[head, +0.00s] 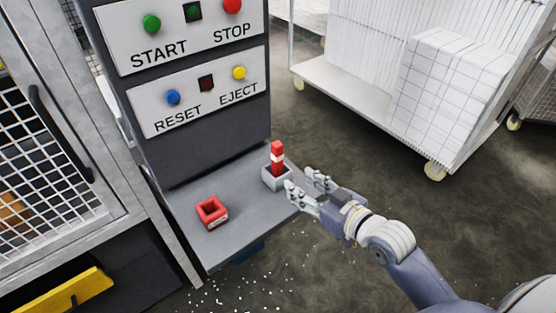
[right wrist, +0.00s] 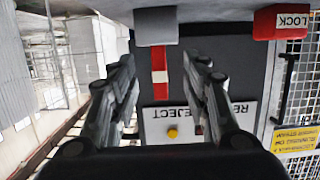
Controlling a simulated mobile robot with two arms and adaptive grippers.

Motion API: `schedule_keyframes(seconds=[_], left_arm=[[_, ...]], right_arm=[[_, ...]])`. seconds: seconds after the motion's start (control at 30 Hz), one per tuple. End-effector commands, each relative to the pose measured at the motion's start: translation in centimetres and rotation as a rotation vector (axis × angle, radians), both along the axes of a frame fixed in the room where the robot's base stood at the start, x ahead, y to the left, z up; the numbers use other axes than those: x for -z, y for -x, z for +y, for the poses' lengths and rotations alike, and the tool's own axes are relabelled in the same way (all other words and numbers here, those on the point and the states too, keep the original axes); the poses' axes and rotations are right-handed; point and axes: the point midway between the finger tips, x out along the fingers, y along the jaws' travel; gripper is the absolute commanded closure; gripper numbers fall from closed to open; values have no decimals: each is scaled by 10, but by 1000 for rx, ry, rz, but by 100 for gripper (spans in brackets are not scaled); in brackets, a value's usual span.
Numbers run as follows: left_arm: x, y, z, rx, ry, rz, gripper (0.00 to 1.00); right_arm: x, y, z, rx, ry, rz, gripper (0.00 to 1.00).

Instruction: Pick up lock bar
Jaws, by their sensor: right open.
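The lock bar (head: 277,150) is a short red bar with a white band. It stands upright in a grey holder (head: 276,178) on the grey shelf of the control panel. In the right wrist view, which is upside down, the lock bar (right wrist: 160,63) shows between my fingers, its end hanging from the grey holder (right wrist: 156,26). My right gripper (head: 303,181) is open and empty, just right of the bar and holder, with its fingers towards them. It also shows in the right wrist view (right wrist: 164,62). My left gripper is not in view.
A red socket (head: 212,212) marked LOCK (right wrist: 283,22) sits on the shelf left of the holder. The panel (head: 190,90) with START, STOP, RESET and EJECT buttons rises behind. A mesh door (head: 40,190) is at left. A cart (head: 345,95) with white foam blocks stands at right.

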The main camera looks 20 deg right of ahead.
Motion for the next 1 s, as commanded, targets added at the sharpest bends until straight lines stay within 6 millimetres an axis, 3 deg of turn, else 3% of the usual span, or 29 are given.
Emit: schedule_keyframes(seconds=[0.1,0.2,0.43,0.73,1.0], left_arm=[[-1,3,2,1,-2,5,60],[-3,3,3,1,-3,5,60],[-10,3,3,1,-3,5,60],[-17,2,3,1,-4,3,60],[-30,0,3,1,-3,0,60]], right_arm=[[-16,-7,-2,-5,-20,-54,57],[-19,-16,0,-4,-27,-65,57],[-13,-47,11,-4,-25,-63,57],[-9,-66,19,-5,-24,-61,57],[-2,-97,31,-5,-24,-61,57]])
